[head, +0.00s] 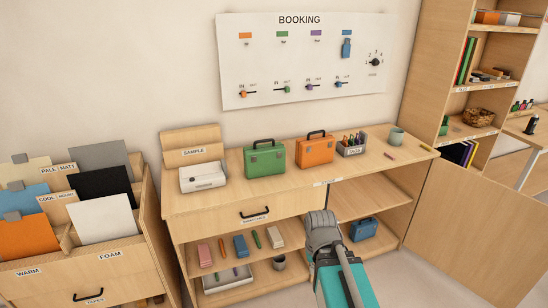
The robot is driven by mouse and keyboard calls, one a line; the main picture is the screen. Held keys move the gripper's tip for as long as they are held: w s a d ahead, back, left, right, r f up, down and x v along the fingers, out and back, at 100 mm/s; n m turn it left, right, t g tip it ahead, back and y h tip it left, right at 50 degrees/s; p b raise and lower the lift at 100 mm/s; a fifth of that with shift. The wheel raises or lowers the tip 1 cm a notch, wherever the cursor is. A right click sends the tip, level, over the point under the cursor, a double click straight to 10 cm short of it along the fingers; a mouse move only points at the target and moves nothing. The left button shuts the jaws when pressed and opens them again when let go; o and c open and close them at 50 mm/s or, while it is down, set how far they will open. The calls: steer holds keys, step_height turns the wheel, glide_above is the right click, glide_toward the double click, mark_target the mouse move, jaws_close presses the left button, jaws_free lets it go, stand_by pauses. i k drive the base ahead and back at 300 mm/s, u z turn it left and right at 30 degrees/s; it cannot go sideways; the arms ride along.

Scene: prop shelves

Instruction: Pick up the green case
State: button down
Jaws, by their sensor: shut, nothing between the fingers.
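The green case (265,161) stands upright on the top of the wooden shelf unit, left of its middle. It has a dark handle on top and a small clasp on its front. An orange case (315,150) of similar shape stands to its right, with a gap between them. A blue case (364,229) sits lower down, in the right open compartment. Part of my grey arm shows at the bottom centre, in front of the unit and well below the green case. I cannot make out the gripper's fingers. Nothing touches the green case.
A white tray (203,177) stands left of the green case, before the SAMPLE rack (192,141). A closed drawer (250,217) lies below. The wall board (300,62) hangs behind.

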mark_target(268, 159)
steer(key=z, duration=1.55)
steer(key=i, duration=0.85)
steer(key=u, duration=0.75)
